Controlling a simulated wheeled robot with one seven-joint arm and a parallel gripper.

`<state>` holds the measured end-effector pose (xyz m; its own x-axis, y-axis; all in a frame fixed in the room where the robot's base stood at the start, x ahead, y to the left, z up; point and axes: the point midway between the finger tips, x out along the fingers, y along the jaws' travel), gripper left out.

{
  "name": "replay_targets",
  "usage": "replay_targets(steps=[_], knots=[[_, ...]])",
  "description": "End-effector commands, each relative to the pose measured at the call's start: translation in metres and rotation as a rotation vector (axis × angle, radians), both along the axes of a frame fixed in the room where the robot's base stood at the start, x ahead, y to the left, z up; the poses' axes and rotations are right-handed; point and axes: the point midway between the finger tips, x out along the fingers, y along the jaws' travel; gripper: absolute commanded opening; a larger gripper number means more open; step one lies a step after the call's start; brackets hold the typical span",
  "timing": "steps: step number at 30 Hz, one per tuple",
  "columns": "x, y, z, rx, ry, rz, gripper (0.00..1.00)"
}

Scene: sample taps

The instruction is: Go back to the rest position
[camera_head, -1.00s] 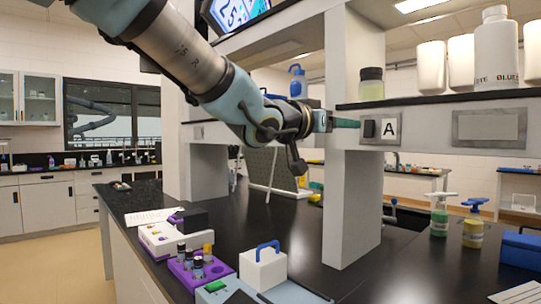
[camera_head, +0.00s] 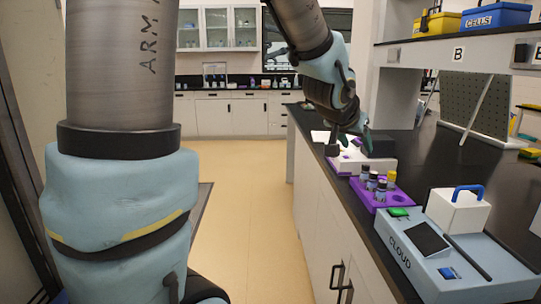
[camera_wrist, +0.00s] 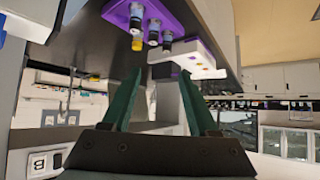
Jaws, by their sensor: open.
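My gripper (camera_head: 352,142) is at the end of my arm, near the left edge of the black bench (camera_head: 425,160) in the head view. In the wrist view its two green fingers (camera_wrist: 158,105) stand apart with nothing held between them. The wrist picture is upside down. The purple rack (camera_head: 382,195) with several small vials stands on the bench, nearer than the gripper. The rack also shows at the top of the wrist view (camera_wrist: 172,12). A white and purple box (camera_head: 350,164) lies on the bench by the gripper; touching or apart cannot be told.
A blue-grey device marked CLOUD (camera_head: 440,268) and a white box with a blue handle (camera_head: 459,213) stand at the bench's near end. A shelf post (camera_head: 398,98) rises behind. The tan floor (camera_head: 245,205) left of the bench is clear.

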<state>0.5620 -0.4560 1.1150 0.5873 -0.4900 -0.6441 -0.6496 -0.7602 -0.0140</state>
Motion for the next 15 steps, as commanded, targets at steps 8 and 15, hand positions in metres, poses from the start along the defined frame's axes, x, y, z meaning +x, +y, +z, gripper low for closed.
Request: replay_targets(steps=[8, 15], knots=[[-0.014, 0.182, -0.092, 0.205, 0.322, 0.346, 0.6], [-0.079, 0.275, -0.137, 0.27, 0.606, 0.541, 0.6]])
